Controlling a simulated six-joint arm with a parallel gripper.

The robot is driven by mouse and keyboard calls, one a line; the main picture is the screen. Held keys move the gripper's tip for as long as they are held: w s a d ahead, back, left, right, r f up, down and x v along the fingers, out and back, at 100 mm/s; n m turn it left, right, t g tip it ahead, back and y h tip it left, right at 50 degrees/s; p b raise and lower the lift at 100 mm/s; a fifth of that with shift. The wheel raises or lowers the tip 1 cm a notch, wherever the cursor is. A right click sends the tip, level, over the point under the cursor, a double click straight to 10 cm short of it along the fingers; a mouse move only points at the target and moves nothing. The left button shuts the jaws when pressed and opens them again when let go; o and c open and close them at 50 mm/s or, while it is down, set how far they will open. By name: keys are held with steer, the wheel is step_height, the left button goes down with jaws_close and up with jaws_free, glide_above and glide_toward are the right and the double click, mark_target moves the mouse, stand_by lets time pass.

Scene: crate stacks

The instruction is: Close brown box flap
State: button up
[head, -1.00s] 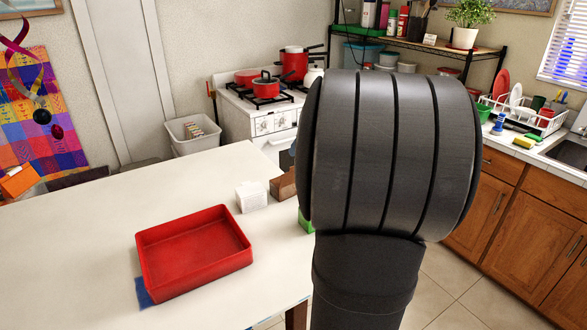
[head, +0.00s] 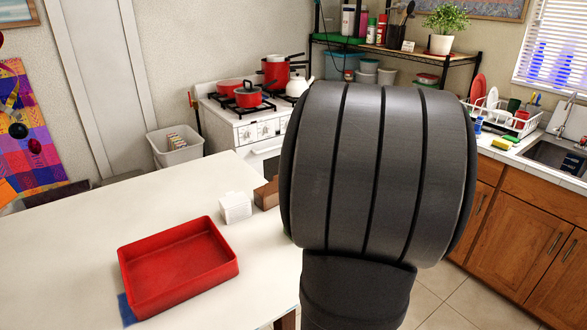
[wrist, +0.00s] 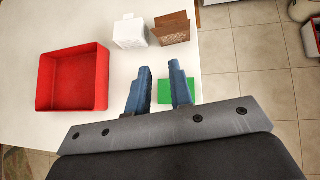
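The brown box (wrist: 172,33) stands near the table's edge in the wrist view, with a flap (wrist: 171,19) raised at its top. In the head view only part of the brown box (head: 267,194) shows beside my dark arm, which hides the rest. My gripper (wrist: 158,70) shows in the wrist view with its two blue fingers apart and nothing between them. Its fingertips point toward the brown box and are apart from it in the picture. My gripper is hidden behind my arm in the head view.
A white box (wrist: 130,33) stands just left of the brown box. A green item (wrist: 176,92) lies partly behind the right finger. A red tray (head: 180,268) sits on the white table (head: 60,250) over something blue. Bare tiled floor (wrist: 255,50) lies right of the table edge.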

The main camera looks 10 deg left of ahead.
steer(key=shift+t+y, duration=0.6)
steer(key=shift+t, duration=0.3)
steer(key=f, duration=0.1)
steer(key=d+f, duration=0.1)
steer(key=f, duration=0.1)
steer(key=s+d+f, duration=0.1)
steer(key=shift+d+f, duration=0.25)
steer(key=shift+f, duration=0.1)
jaws_close()
steer(key=x, duration=0.9)
steer(key=shift+w+f, duration=0.15)
steer(key=shift+f, duration=0.1)
steer(key=w+a, duration=0.1)
steer(key=w+a+r, duration=0.1)
steer(key=w+a, duration=0.1)
steer(key=shift+a, duration=0.2)
steer(key=shift+a, duration=0.1)
